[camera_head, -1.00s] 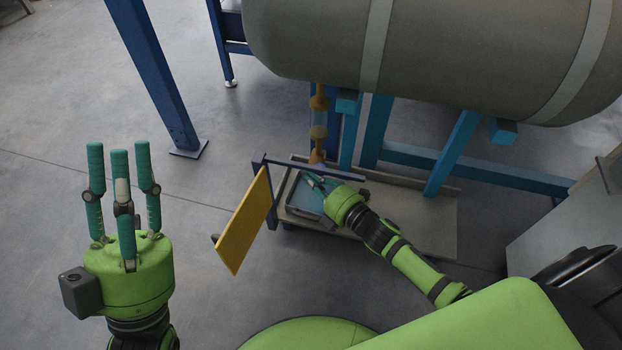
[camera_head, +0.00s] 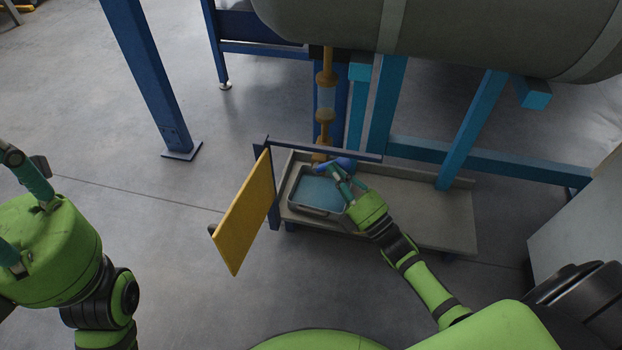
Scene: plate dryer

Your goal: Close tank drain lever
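The tank drain is a brown vertical pipe (camera_head: 325,115) with a clear section, coming down from under the grey tank (camera_head: 470,28). A small blue part (camera_head: 338,163), which looks like the drain lever, lies at the pipe's lower end. My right gripper (camera_head: 340,175) is just below and beside this blue part, over the tray. Its teal fingers look spread apart; whether they touch the blue part I cannot tell. My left gripper (camera_head: 14,205) is at the left edge, partly cut off, its visible fingers apart and nothing seen in them, far from the drain.
A metal tray with bluish liquid (camera_head: 295,198) sits under the pipe on a grey platform (camera_head: 425,215). A yellow panel (camera_head: 243,215) on a blue bar (camera_head: 335,150) stands left of it. Blue tank legs (camera_head: 385,105) rise behind. Open floor lies to the left.

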